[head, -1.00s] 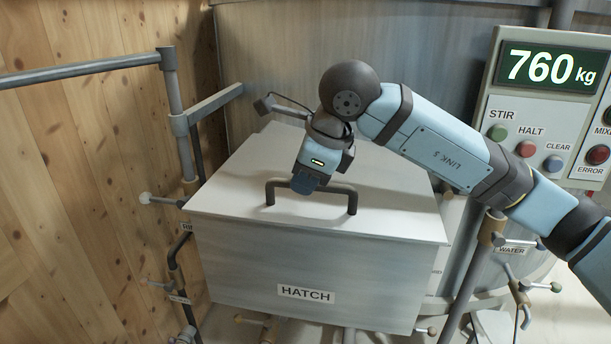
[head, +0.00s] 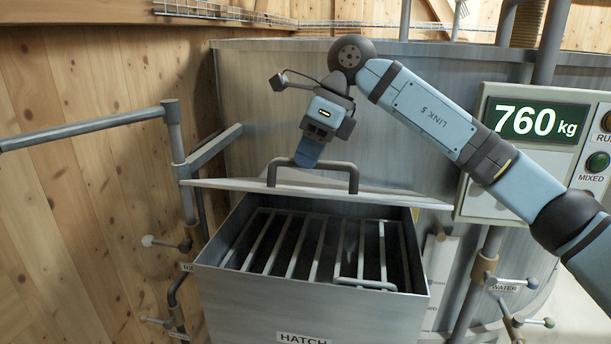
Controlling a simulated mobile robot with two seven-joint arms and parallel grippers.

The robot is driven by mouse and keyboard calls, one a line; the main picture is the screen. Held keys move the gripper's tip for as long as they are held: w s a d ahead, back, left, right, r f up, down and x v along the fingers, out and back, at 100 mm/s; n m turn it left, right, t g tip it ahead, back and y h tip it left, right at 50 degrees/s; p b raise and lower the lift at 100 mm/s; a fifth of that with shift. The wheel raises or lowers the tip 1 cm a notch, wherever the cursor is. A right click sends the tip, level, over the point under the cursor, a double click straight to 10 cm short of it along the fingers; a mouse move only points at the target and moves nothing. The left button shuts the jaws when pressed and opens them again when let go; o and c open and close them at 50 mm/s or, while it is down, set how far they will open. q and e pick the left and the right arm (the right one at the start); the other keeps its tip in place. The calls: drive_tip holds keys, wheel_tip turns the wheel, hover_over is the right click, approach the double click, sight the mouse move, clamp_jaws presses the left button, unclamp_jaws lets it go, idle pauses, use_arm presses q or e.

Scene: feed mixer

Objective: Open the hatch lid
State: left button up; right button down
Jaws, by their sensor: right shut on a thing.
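The hatch lid (head: 395,197) is a flat grey plate, lifted and tilted above the hatch box (head: 310,307), with its front edge raised. Its dark bar handle (head: 338,165) stands up from the plate. My right gripper (head: 308,158) is shut on the left part of this handle, with its blue fingers over the bar. Under the lid the box is open at the front, and a metal grate (head: 300,240) with several bars shows inside. The lid's rear edge is hidden. My left gripper is not in view.
A panel (head: 490,200) reading 760 kg stands at the right. A grey rail (head: 90,130) and post stand at the left by the wooden wall (head: 90,210). Valve handles, one labelled WATER (head: 505,287), sit at the lower right. The mixer tank (head: 420,115) is behind the lid.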

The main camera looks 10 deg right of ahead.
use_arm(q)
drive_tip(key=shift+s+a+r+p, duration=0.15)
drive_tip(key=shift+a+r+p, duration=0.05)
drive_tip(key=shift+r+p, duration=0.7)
use_arm(e)
drive_tip(key=w+d+r, duration=0.1)
drive_tip(key=w+r, duration=0.2)
drive_tip(key=r, duration=0.1)
drive_tip(key=shift+w+d+r, duration=0.15)
drive_tip(key=shift+w+r, duration=0.2)
drive_tip(key=shift+w, duration=0.05)
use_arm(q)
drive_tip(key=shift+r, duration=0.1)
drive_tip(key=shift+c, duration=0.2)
